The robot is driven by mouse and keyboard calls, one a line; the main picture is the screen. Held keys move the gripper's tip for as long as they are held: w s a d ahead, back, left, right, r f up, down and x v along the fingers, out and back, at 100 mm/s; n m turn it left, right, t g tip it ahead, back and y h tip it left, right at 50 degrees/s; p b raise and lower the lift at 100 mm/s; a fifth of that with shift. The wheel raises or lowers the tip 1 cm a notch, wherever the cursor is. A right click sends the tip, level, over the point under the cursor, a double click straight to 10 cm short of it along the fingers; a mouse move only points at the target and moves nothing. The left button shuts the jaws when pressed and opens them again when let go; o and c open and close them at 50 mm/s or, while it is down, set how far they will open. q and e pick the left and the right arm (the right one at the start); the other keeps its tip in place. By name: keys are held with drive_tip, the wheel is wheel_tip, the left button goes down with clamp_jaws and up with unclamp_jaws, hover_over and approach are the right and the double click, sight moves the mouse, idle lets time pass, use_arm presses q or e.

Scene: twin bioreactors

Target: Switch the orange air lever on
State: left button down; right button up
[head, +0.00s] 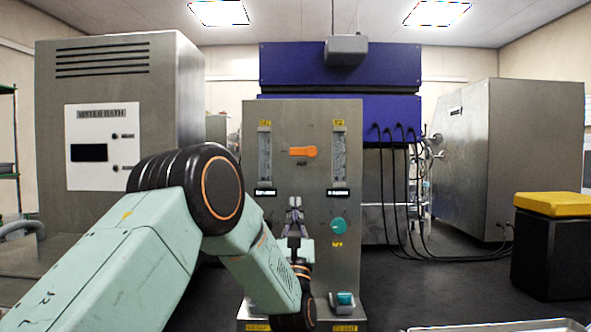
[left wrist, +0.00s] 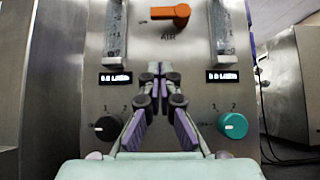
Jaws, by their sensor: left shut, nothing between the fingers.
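The orange air lever (head: 303,151) is on the upper middle of the grey metal panel (head: 300,113), between two flow tubes. It lies about horizontal, its wider end to the right. In the left wrist view the lever (left wrist: 171,14) is near the top, above the "AIR" label. My left gripper (head: 295,203) is in front of the panel, below the lever. Its fingers (left wrist: 157,72) point at the panel and are shut and empty. They look apart from the lever. My right gripper is not in view.
A teal knob (head: 339,226) is right of my gripper, and a black knob (left wrist: 106,127) is at lower left in the wrist view. A water bath cabinet (head: 105,100) stands left. Cables (head: 400,190) hang right of the panel. A yellow-topped black box (head: 552,245) is at far right.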

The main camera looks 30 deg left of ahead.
sight(295, 170)
use_arm(q)
drive_tip(key=x, duration=0.6)
drive_tip(key=shift+w+a+r, duration=0.15)
drive_tip(key=shift+r, duration=0.1)
wheel_tip(295, 170, up, 2)
drive_tip(key=shift+w+r, duration=0.1)
drive_tip(key=shift+r, duration=0.1)
drive_tip(key=shift+s+r, duration=0.2)
drive_tip(key=shift+r, duration=0.6)
drive_tip(key=shift+w, duration=0.15)
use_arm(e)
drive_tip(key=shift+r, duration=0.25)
use_arm(q)
drive_tip(key=shift+f, duration=0.1)
drive_tip(key=shift+r+m+h, duration=0.2)
drive_tip(key=shift+m+h, duration=0.3)
drive_tip(key=shift+m, duration=0.1)
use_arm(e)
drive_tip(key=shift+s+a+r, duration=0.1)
